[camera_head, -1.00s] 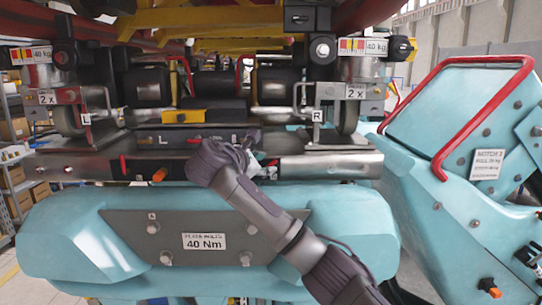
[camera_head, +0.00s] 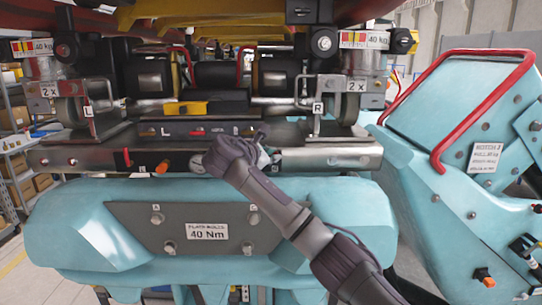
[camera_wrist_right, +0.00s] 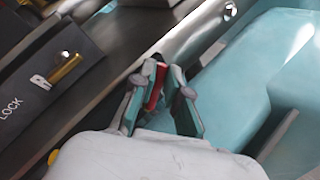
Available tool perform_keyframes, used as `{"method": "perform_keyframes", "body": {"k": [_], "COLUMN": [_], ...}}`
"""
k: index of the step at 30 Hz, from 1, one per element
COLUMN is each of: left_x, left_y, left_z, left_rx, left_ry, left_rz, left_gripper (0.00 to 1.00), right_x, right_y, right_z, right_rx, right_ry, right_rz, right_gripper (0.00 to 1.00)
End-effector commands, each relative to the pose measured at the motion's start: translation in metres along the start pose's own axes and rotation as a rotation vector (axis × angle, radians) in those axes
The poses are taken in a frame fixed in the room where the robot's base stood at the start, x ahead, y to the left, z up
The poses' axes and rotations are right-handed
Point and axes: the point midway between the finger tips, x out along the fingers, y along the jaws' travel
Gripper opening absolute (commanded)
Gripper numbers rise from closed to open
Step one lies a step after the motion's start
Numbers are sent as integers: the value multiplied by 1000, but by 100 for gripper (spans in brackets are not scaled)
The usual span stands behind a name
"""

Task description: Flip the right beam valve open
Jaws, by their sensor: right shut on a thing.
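My right gripper (camera_head: 268,158) reaches the front face of the metal beam (camera_head: 338,160), right of its middle. In the right wrist view its fingers (camera_wrist_right: 160,92) are closed around a small red lever (camera_wrist_right: 154,88), the handle of the right beam valve. The red lever stands between the two fingertips; its base is hidden. In the head view my gripper and wrist cover most of this valve. A similar red lever (camera_head: 127,157) sits on the left part of the beam, pointing roughly upright. My left gripper is not in view.
Below is a teal body with a "40 Nm" plate (camera_head: 207,232). An orange knob (camera_head: 162,167) sits by the left lever.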

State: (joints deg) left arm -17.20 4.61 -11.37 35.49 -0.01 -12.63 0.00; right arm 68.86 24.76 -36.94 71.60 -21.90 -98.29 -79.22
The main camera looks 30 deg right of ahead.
Motion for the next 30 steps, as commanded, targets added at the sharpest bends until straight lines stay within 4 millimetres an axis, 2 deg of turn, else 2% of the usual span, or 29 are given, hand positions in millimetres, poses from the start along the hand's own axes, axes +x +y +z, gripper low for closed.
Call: {"method": "perform_keyframes", "body": {"k": [11,30], "left_x": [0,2], "left_y": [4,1], "left_z": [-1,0], "left_rx": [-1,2], "left_ry": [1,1], "left_rz": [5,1], "left_gripper": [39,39], "right_x": [2,12], "right_y": [-3,-20], "right_z": [-1,-4], "right_rx": [55,449], "right_ry": [43,310], "right_rz": [-11,-79], "right_gripper": [0,0]}}
